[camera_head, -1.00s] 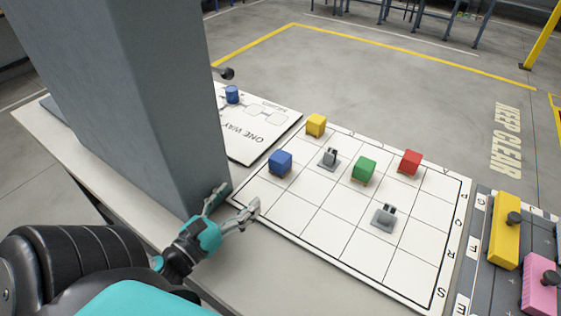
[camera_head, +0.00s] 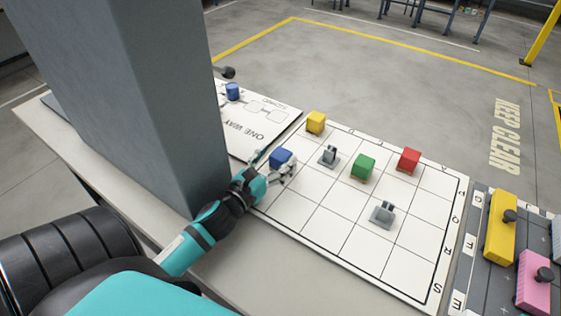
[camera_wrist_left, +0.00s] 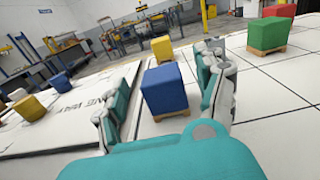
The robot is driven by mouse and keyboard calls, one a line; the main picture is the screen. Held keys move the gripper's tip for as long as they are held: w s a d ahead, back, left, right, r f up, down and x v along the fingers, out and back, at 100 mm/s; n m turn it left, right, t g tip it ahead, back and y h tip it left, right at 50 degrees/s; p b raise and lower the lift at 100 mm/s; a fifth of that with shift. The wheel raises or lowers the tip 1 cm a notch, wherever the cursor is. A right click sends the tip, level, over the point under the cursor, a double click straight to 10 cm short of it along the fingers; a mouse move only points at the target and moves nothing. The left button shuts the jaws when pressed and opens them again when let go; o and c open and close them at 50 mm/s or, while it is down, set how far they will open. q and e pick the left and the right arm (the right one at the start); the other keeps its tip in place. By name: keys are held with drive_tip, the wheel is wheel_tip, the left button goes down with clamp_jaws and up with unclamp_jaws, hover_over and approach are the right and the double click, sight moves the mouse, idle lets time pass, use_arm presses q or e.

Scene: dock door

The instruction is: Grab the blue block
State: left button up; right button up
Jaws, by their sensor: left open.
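The blue block (camera_head: 280,159) sits on the left side of the white grid board (camera_head: 310,241). It also shows in the left wrist view (camera_wrist_left: 165,90), between the two fingers and a little beyond them. My left gripper (camera_head: 276,166) is open at the near side of the block, and the wrist view shows its spread fingers (camera_wrist_left: 165,98). The gripper partly covers the block's lower part in the head view. I cannot tell whether a finger touches it. My right gripper is not in view.
Yellow (camera_head: 316,122), green (camera_head: 363,166) and red (camera_head: 408,160) blocks stand on the board, with two grey fixtures (camera_head: 329,156) (camera_head: 383,214). A grey column (camera_head: 140,100) rises close left of my arm. A "ONE WAY" board (camera_head: 255,125) lies behind.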

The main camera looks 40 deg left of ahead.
use_arm(q)
drive_tip(key=w, duration=0.2)
drive_tip(key=shift+w+a+f, duration=0.1)
drive_tip(key=shift+w+f, duration=0.05)
drive_tip(key=shift+w, duration=0.2)
drive_tip(key=shift+s, duration=0.1)
drive_tip(key=c, duration=1.4)
